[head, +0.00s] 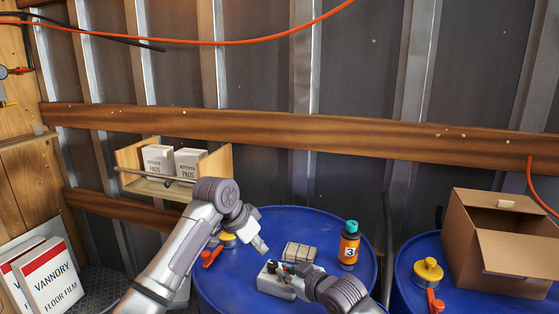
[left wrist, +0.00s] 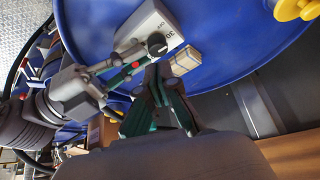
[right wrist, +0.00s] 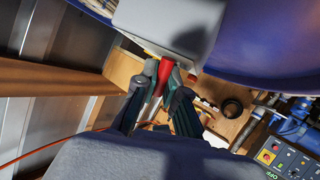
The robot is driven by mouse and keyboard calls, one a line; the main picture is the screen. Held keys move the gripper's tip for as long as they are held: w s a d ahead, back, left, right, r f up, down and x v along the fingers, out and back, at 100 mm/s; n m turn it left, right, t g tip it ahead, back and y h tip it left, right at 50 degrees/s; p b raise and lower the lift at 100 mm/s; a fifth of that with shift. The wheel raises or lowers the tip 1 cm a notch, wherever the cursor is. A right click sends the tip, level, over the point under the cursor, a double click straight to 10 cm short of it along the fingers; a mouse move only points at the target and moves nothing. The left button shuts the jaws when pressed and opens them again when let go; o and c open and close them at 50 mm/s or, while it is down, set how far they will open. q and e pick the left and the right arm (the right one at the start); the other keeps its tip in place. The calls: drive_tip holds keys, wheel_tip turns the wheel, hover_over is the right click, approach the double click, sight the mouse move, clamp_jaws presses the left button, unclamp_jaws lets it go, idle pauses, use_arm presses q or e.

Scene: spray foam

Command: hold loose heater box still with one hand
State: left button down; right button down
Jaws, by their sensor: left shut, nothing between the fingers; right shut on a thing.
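The grey heater box (head: 272,285) lies on the blue drum top at its front. In the right wrist view the box (right wrist: 175,25) is directly beyond my right gripper. My right gripper (head: 298,274) is shut on a slim red part (right wrist: 164,72) at the box's edge; whether that part is fixed to the box I cannot tell. My left gripper (head: 264,249) is shut and empty, above the drum behind the box. Its fingers (left wrist: 160,76) appear near the dial.
A tan block bundle (head: 299,252) and an orange bottle (head: 349,245) marked 3 stand on the blue drum (head: 225,290). A yellow-capped item (head: 228,239) is at its left. Another drum on the right bears an open carton (head: 480,255) and a yellow item (head: 428,271).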

sight(273, 268)
drive_tip(key=shift+f, duration=0.1)
use_arm(q)
drive_tip(key=shift+w+a+f, duration=0.1)
drive_tip(key=shift+w+f, duration=0.1)
drive_tip(key=shift+f, duration=1.5)
drive_tip(key=shift+w+a+f, duration=0.1)
drive_tip(key=shift+w+f, duration=0.05)
drive_tip(key=shift+f, duration=1.5)
drive_tip(key=shift+w+d, duration=0.1)
drive_tip(key=shift+d, duration=0.25)
